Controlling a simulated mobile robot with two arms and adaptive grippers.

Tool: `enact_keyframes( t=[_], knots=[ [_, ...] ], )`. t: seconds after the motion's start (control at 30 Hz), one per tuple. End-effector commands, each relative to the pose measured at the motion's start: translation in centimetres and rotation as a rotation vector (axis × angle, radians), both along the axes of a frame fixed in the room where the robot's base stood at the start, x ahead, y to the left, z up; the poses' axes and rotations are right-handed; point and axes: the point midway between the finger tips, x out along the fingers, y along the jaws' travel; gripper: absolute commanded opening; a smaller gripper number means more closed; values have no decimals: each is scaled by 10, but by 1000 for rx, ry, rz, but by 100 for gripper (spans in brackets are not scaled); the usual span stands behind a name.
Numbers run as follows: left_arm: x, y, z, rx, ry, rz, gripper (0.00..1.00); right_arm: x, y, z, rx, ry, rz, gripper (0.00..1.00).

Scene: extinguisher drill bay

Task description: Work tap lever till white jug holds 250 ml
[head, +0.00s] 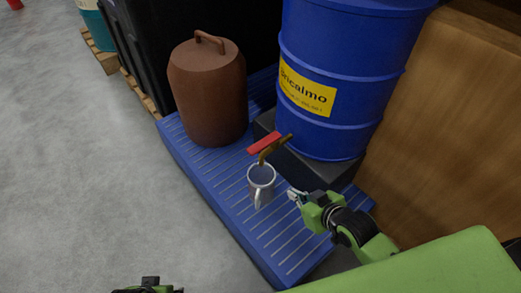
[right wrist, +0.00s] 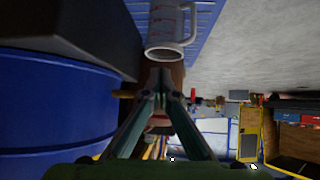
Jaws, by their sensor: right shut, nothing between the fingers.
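The blue drum (head: 335,75) has a brass tap (head: 275,149) low on its front, with a red lever (head: 264,142). The white jug (head: 262,183) looks greyish and is upright below the tap spout, over the blue slatted platform. Its inside is shaded and I cannot read a level. The right wrist view shows the jug (right wrist: 168,30) at the top, with faint marks. My right gripper (head: 293,195) is shut and empty, right of the jug and apart from the lever; its fingertips (right wrist: 166,74) meet. My left gripper (head: 150,286) is cut off by the bottom edge.
A brown lidded container (head: 209,95) stands on the blue platform (head: 225,185) left of the tap. The drum rests on a dark block (head: 283,160). A wooden box (head: 440,120) stands close on the right. The grey floor (head: 90,170) at left is clear.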

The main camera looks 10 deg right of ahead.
Motion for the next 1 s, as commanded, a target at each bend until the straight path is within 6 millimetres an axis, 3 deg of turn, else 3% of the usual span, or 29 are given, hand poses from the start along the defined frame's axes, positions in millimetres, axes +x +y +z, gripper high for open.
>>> enact_keyframes(
  t=[0.03, 0.1, 0.2, 0.3, 0.73, 1.0],
  knots=[
    [1, 0, 7, -1, -9, 1, 40, 17, 4, 34, 28, -107, 39, 0],
    [0, 0, 19, -1, -13, 2, 40, 32, 14, 79, 78, -230, 84, 0],
    [-1, 1, 31, -1, -17, 2, 40, 40, 25, 125, 135, -346, 133, 0],
    [-2, 1, 36, -1, -19, 3, 40, 42, 31, 147, 164, -397, 154, 0],
    [-2, 0, 39, -1, -20, 3, 40, 47, 33, 148, 168, -404, 153, 0],
    [-7, 1, 67, -3, -39, 4, 40, 82, 50, 138, 170, -407, 152, 0]
  ],
)
